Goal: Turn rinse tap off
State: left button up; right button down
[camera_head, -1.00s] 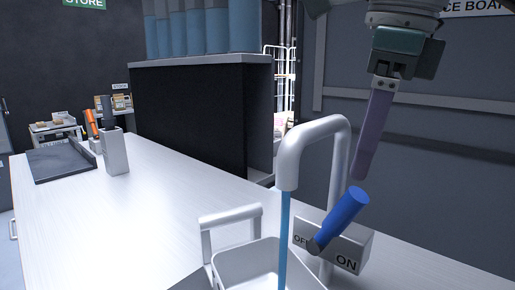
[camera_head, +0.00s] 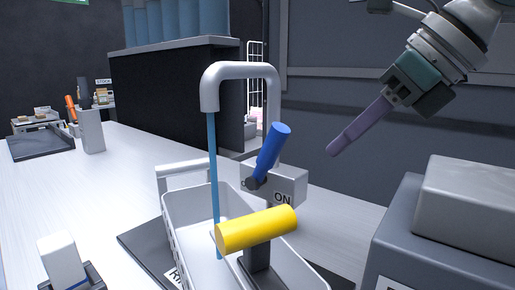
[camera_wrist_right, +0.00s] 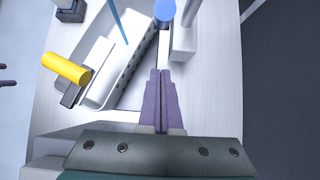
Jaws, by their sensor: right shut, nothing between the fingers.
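The grey rinse tap (camera_head: 240,71) arches over a white basket, and a blue stream of water (camera_head: 212,160) runs from its spout. Its blue lever (camera_head: 271,146) tilts up and to the right on a grey box (camera_head: 290,183) marked ON. The lever's top also shows in the right wrist view (camera_wrist_right: 164,11). My right gripper (camera_head: 332,152) is shut and empty, to the right of the lever and apart from it. Its closed purple fingers also show in the right wrist view (camera_wrist_right: 160,73). Two spread prongs of my left gripper (camera_wrist_right: 8,76) show at that view's left edge.
The white basket (camera_head: 178,207) with a yellow handle (camera_head: 257,229) stands under the spout. A grey block on a dark box (camera_head: 395,235) is at the right. A white block (camera_head: 62,262) stands at the front left. The counter at the left is mostly clear.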

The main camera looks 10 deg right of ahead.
aim_at(267, 158)
jog(key=w+a+f+p, duration=0.1)
jog(key=w+a+f, duration=0.1)
jog(key=w+a, duration=0.2)
jog(key=shift+w+a+f, duration=0.2)
jog(key=shift+w+f, duration=0.1)
jog(key=shift+w, duration=0.5)
jog(key=shift+r, duration=0.1)
jog(key=shift+w+a+r, duration=0.15)
jog(key=shift+w, duration=0.05)
